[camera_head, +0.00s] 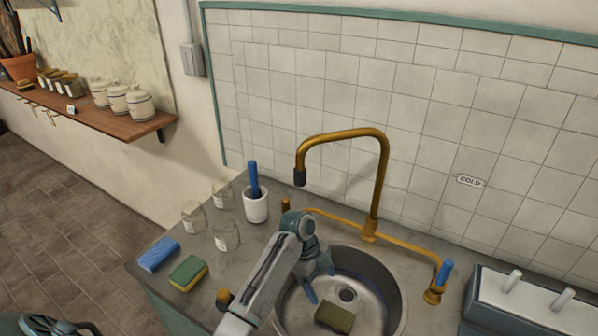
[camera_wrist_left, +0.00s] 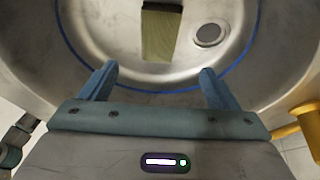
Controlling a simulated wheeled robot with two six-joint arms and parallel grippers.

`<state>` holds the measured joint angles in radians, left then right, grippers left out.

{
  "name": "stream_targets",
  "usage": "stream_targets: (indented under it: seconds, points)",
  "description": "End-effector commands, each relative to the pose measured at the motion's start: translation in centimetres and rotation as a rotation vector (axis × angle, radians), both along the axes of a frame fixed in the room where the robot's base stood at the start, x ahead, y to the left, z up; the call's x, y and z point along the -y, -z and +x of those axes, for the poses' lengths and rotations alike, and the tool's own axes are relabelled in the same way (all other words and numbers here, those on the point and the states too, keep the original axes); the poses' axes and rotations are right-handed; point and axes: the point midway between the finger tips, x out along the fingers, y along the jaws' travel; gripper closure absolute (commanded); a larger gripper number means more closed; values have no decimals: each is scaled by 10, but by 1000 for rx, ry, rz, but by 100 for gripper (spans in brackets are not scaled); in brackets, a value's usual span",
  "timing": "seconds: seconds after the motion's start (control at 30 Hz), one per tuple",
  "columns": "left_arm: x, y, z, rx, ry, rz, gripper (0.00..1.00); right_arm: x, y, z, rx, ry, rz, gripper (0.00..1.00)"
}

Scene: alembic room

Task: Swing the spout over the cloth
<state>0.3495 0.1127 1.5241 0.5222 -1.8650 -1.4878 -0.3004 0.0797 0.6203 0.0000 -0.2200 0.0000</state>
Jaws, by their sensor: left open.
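The brass spout (camera_head: 378,180) rises behind the sink and arches to the left. Its dark-tipped end (camera_head: 299,177) hangs at the left in the head view, above the counter area by the sink's back-left side. A blue folded piece, which looks like the cloth (camera_head: 158,254), lies on the counter's left edge. My left gripper (camera_head: 318,282) is open and empty over the sink, below and in front of the spout, apart from it. Its two fingers also show in the left wrist view (camera_wrist_left: 158,74), above the basin. My right gripper is not seen.
A green-yellow sponge (camera_head: 188,273) lies beside the cloth. Glass jars (camera_head: 226,235) and a white cup (camera_head: 256,207) with a blue-handled tool stand left of the spout. An olive block (camera_head: 335,317) lies in the sink (camera_head: 395,290). A tap with a blue handle (camera_head: 445,271) is at right.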

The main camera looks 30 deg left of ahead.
Motion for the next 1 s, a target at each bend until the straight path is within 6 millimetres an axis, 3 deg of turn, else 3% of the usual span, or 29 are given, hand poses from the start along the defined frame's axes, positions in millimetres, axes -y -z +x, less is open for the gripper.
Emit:
stream_targets:
  seconds: [0.4,0.43,0.57,0.6,0.77,0.9,1.0]
  points:
    - [0,0,0,0,0,0,17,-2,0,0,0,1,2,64]
    - [0,0,0,0,0,0,19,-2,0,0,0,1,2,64]
    - [-7,0,2,21,-32,8,45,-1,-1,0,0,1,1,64]
    - [-14,1,4,40,-62,16,52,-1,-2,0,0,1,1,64]
    - [-65,-7,19,206,-297,45,52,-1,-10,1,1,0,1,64]
    - [-117,-32,26,385,-561,9,52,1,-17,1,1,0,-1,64]
    - [-144,-60,26,499,-717,-63,52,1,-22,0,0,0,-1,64]
